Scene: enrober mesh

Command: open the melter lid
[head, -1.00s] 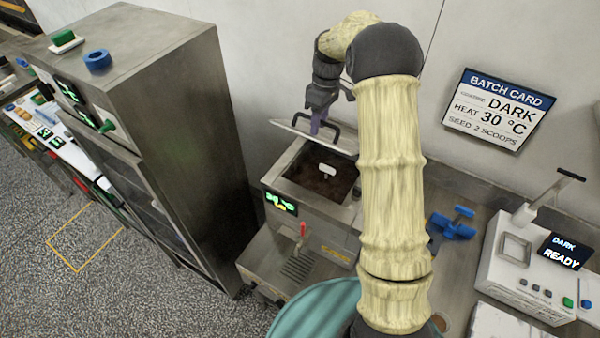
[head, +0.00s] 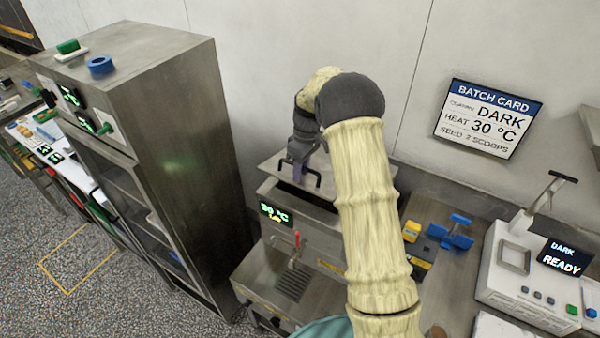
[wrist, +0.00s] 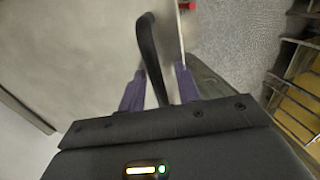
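The melter (head: 315,238) is a steel box with a lit temperature display and a red-handled tap. The lid has a black arched handle (head: 318,178), also seen in the wrist view (wrist: 150,50). My gripper (head: 298,174) is down at this handle. In the wrist view my gripper's purple fingers (wrist: 160,88) stand apart, one on each side of the handle, with visible gaps. The arm hides part of the melter's right side.
A tall steel cabinet (head: 190,150) stands close on the left of the melter. To the right are a blue fixture (head: 455,235) and a white machine (head: 520,275) reading READY. A wall with a batch card (head: 488,118) is behind.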

